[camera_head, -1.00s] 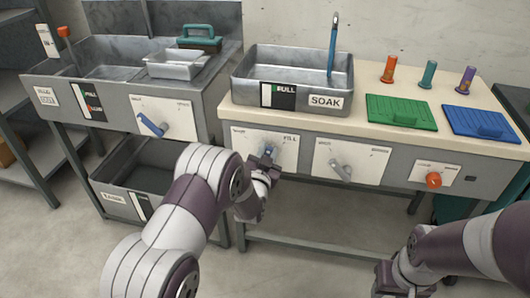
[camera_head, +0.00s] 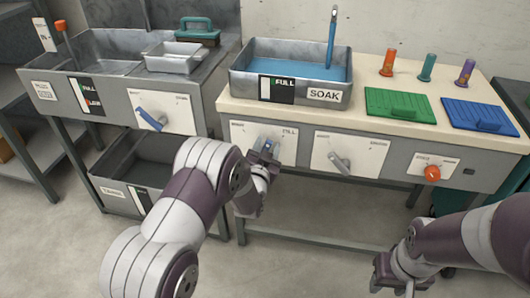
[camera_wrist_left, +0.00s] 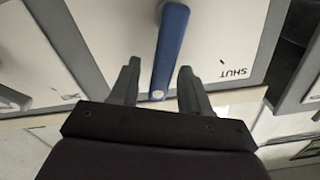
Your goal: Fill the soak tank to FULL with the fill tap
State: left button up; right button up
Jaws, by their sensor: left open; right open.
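The grey soak tank (camera_head: 340,78) stands on the bench with blue water (camera_head: 300,68) in it, its surface a little below the rim. Its gauge plate (camera_head: 277,90), marked FULL, and its SOAK label are on the front. The fill tap's panel (camera_head: 238,130) is below the tank. The tap's blue lever (camera_wrist_left: 171,50) lies between the spread fingers of my left gripper (camera_wrist_left: 155,85), with a gap on each side. In the head view my left gripper (camera_head: 266,150) covers most of the lever. My right gripper (camera_head: 400,284) is low at right, away from the panels.
A grey lever (camera_head: 340,163) and an orange knob (camera_head: 432,173) are on the panels to the right. Green (camera_head: 398,104) and blue (camera_head: 480,116) boards lie on the bench. A sink unit (camera_head: 50,88) with another blue lever (camera_head: 151,118) stands at left.

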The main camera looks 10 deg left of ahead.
pick_arm(q)
jog(key=s+p, duration=0.2)
jog(key=s, duration=1)
jog(key=shift+s+a, duration=0.2)
dwell(6.6)
